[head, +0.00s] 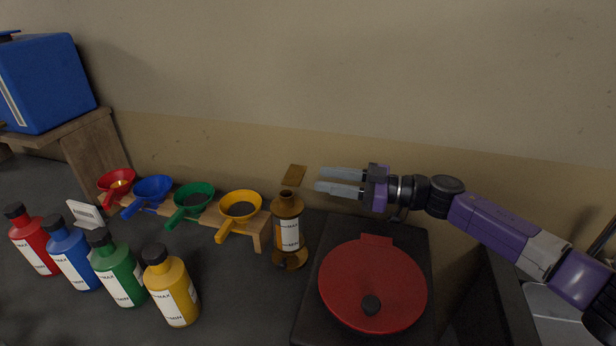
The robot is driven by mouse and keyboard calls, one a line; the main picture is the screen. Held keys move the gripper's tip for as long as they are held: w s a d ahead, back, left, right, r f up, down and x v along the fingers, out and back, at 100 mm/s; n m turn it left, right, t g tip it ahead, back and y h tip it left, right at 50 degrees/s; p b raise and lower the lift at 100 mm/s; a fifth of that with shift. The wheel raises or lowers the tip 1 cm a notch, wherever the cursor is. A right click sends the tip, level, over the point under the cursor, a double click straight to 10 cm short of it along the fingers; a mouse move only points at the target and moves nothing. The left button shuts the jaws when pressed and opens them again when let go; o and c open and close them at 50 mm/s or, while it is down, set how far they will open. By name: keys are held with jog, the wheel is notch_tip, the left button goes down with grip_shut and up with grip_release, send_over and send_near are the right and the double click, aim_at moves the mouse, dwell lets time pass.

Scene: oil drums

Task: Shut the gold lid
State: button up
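The gold lid (294,175) is a small flat brownish-gold flap, standing up and open above and behind the mouth of a gold-brown bottle-shaped container (287,207). The container stands upright with a white label and a rounded gold base at the front. My gripper (319,180) is just right of the lid, at about its height in the picture. Its two grey fingers point left, with a gap between them and nothing held. Fingers and lid look apart, but the depth between them is hard to tell.
A black unit with a round red cover (372,285) stands right of the container, below my arm. A wooden rack (258,220) with coloured funnels is to the left. Several coloured bottles (173,290) stand front left. A blue jug (45,82) sits on a shelf.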

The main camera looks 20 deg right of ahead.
aim_at(295, 179)
jog(key=shift+p+x, duration=0.3)
jog(key=shift+x, duration=2.3)
jog(key=shift+s, duration=0.1)
grip_shut()
